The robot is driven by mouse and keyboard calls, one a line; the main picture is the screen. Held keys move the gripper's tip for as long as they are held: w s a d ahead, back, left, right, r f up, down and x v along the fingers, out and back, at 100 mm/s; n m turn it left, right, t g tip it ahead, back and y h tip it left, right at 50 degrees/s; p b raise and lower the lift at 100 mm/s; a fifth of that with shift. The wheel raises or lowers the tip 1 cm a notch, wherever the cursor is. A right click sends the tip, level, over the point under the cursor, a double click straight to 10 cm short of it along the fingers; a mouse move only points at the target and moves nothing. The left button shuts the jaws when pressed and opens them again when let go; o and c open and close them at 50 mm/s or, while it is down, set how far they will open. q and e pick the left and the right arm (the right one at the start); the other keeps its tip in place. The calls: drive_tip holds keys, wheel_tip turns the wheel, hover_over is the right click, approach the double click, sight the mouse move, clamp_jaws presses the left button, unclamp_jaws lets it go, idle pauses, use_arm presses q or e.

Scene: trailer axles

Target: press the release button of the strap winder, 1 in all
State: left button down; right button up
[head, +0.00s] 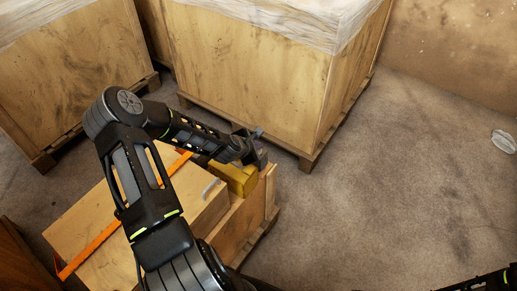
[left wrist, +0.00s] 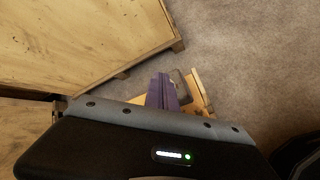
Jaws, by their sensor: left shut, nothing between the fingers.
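The strap winder (head: 236,179) is a yellow block at the right end of a low wooden crate. An orange strap (head: 95,246) runs across this crate. My left gripper (head: 261,159) is just above and at the far right edge of the winder, its purple-grey fingers pointing down. In the left wrist view the shut fingers (left wrist: 160,90) stand in front of yellow parts, with nothing between them. I cannot tell whether they touch the winder. The release button is not discernible in either view. My right gripper is not in view.
The low crate (head: 208,212) has a pale handle-like loop (head: 210,188) beside the winder. Large wrapped crates (head: 245,75) stand close behind on pallets. The carpet floor to the right is mostly clear, with a small white object (head: 503,141).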

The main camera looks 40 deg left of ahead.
use_arm(q)
drive_tip(key=shift+r, duration=0.6)
drive_tip(key=shift+p, duration=0.3)
drive_tip(key=shift+r+p, duration=1.75)
drive_tip(key=shift+r, duration=0.8)
